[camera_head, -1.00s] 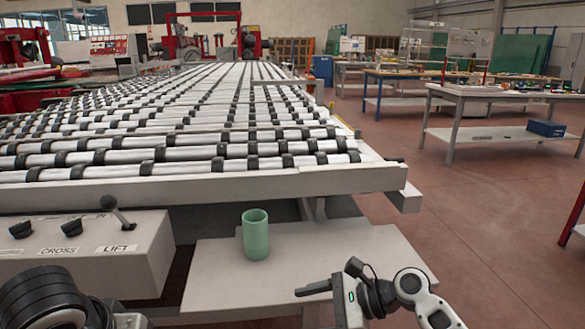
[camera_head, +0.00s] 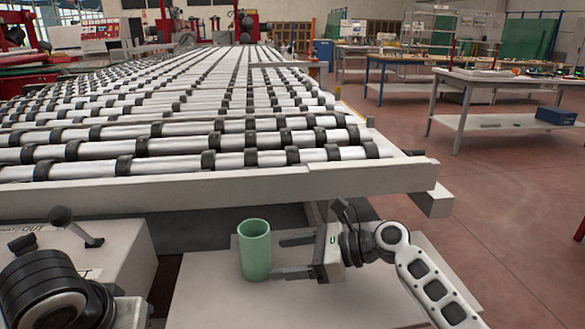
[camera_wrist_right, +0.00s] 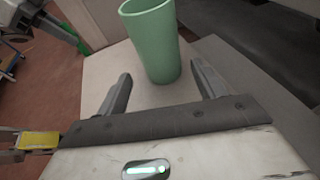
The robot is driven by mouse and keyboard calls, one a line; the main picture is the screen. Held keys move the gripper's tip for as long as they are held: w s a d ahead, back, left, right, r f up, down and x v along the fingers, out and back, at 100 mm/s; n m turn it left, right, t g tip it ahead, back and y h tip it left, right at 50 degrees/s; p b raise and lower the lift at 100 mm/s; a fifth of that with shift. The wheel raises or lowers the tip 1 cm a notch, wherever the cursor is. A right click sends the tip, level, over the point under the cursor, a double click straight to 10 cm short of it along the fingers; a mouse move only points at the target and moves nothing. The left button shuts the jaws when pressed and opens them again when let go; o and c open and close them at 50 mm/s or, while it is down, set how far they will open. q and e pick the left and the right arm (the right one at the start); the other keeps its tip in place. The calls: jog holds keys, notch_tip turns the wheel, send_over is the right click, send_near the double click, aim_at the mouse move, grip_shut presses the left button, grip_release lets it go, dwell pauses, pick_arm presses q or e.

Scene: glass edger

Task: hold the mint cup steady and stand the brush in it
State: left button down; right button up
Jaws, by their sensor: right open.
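The mint cup (camera_head: 255,250) stands upright on the pale shelf at the front of the roller table. My right gripper (camera_head: 277,258) is open just right of the cup, its two fingers pointing left at it, one farther back than the other. In the right wrist view, the cup (camera_wrist_right: 152,40) stands just ahead of and between the open fingertips (camera_wrist_right: 161,72), with no clear grip on it. I cannot make out a brush.
The pale shelf (camera_head: 370,290) has bare surface around the cup. The roller table's front beam (camera_head: 330,182) runs behind it. A control box (camera_head: 125,255) with a lever stands to the left. Workbenches (camera_head: 480,75) stand farther off on the right.

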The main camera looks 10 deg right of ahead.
aim_at(270, 258)
jog(key=x, duration=0.4)
jog(key=shift+r, duration=0.1)
jog(key=shift+x, duration=0.95)
jog(key=shift+w, duration=0.1)
jog(key=c, duration=0.7)
